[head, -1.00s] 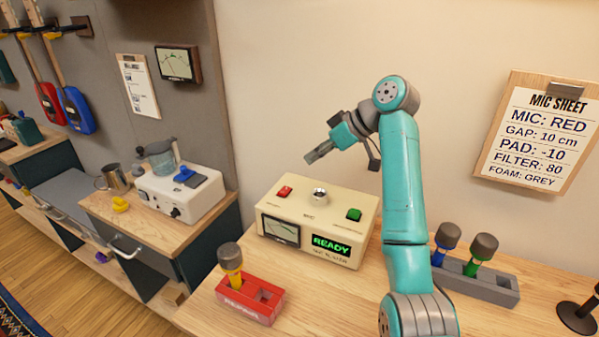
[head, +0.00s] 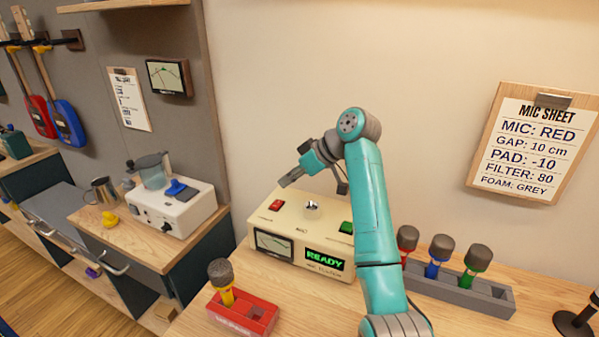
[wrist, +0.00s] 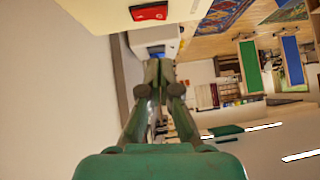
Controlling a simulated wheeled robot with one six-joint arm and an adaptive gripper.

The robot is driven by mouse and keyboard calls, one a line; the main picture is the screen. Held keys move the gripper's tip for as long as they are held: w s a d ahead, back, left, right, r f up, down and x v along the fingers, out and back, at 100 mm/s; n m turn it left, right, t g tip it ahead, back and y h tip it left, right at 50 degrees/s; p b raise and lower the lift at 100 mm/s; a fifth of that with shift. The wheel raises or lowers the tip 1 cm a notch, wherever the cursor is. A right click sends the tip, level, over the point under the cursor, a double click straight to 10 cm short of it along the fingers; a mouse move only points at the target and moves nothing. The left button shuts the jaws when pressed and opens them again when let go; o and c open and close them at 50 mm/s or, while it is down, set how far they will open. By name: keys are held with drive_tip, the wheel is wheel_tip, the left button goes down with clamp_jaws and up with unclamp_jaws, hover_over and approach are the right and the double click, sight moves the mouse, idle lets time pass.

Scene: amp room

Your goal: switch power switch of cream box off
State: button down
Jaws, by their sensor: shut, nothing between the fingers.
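The cream box (head: 298,262) stands on the wooden bench, with a meter and a lit READY display on its front. On its top are a red switch (head: 276,205), a metal knob (head: 311,207) and a green switch (head: 346,227), partly hidden by my arm. I cannot read which one is marked power. My gripper (head: 286,182) is shut and empty, just above and behind the red switch, apart from it. In the wrist view the closed fingers (wrist: 160,78) point toward the room, and the red switch (wrist: 149,11) shows at the top edge.
A red holder (head: 243,313) with a yellow microphone stands in front of the box. A grey rack (head: 470,292) with red, blue and green microphones is at the right. A white appliance (head: 172,207) sits on the left bench. The wall is close behind my arm.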

sight(273, 204)
drive_tip(key=x, duration=0.3)
drive_tip(key=shift+a+f, duration=0.1)
drive_tip(key=shift+f, duration=0.1)
wheel_tip(273, 204, down, 2)
drive_tip(key=shift+s+f, duration=0.25)
drive_tip(key=shift+f, duration=0.5)
drive_tip(key=shift+s+f, duration=0.1)
drive_tip(key=shift+f, duration=0.15)
